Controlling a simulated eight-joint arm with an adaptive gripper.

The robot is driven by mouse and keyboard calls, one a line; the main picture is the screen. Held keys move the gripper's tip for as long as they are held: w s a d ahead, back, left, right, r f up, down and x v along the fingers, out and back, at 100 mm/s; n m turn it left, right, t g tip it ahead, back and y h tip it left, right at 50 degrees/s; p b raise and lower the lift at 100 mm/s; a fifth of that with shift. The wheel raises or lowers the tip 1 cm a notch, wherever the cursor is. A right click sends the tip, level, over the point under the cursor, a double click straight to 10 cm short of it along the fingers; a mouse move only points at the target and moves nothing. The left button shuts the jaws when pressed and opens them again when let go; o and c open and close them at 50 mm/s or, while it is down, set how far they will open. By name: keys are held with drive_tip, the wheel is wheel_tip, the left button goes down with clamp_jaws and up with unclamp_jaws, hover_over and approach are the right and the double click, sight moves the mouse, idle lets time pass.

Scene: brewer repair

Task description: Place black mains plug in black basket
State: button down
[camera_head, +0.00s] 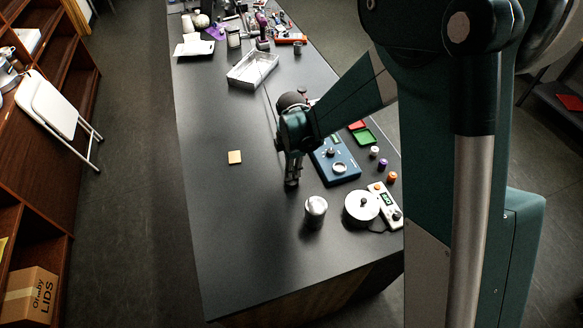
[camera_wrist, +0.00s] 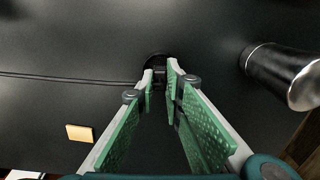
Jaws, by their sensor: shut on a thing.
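My gripper (camera_head: 291,184) points down at the black table top, left of the blue device. In the wrist view its green-padded fingers (camera_wrist: 160,78) close at their tips on the small black mains plug (camera_wrist: 158,70). The plug is dark against the dark table and partly hidden by the fingertips, and I cannot tell whether it touches the table. A thin black cable (camera_wrist: 70,79) runs from near the plug toward the left in the wrist view. I cannot make out a black basket in either view.
A silver canister (camera_head: 316,211) stands close to the gripper, with a white round pot (camera_head: 361,207) beyond it. A blue device (camera_head: 335,162) lies to the right. A yellow square (camera_head: 235,157) lies to the left. A metal tray (camera_head: 252,68) is farther back. The table's left side is mostly clear.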

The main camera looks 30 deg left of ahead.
drive_tip(key=shift+f, duration=1.15)
drive_tip(key=c, duration=2.4)
unclamp_jaws()
drive_tip(key=shift+o, duration=0.2)
drive_tip(key=shift+r+p, duration=0.6)
drive_tip(key=shift+r, duration=2.95)
drive_tip(key=shift+d, duration=0.1)
